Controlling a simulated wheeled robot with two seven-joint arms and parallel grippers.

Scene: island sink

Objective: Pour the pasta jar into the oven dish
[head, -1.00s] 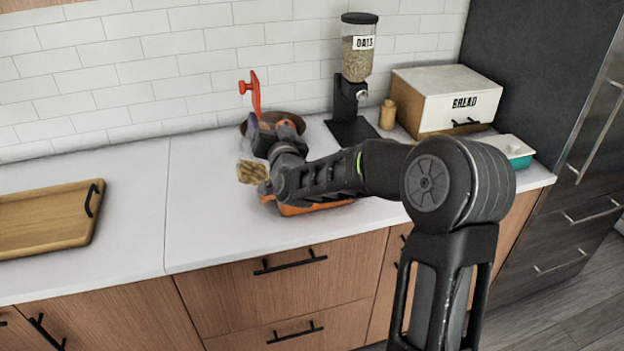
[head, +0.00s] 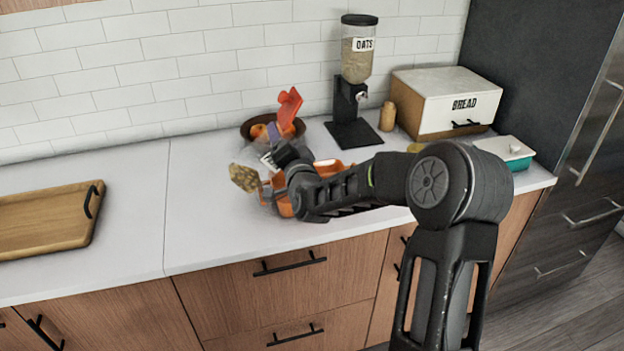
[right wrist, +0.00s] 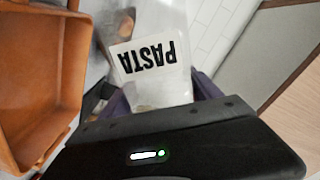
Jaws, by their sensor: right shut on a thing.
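My right gripper (head: 278,158) is over the counter. Its dark fingers are shut on the pasta jar, a clear jar whose white PASTA label (right wrist: 147,62) reads upside down in the right wrist view. In the head view a tan patch (head: 244,178), apparently pasta in the jar, shows left of the gripper; the jar's outline is blurred and its mouth is not clear. The orange oven dish (head: 330,168) is on the counter under and beside the gripper, partly hidden by my arm. In the right wrist view the dish (right wrist: 40,85) is at the left, beside the jar. My left gripper is out of view.
A brown bowl (head: 251,124) and an orange upright thing (head: 289,108) are behind the gripper. An oats dispenser (head: 352,95), bread box (head: 440,105) and teal dish (head: 518,160) stand to the right. A wooden tray (head: 45,225) lies left. The left-middle counter is clear.

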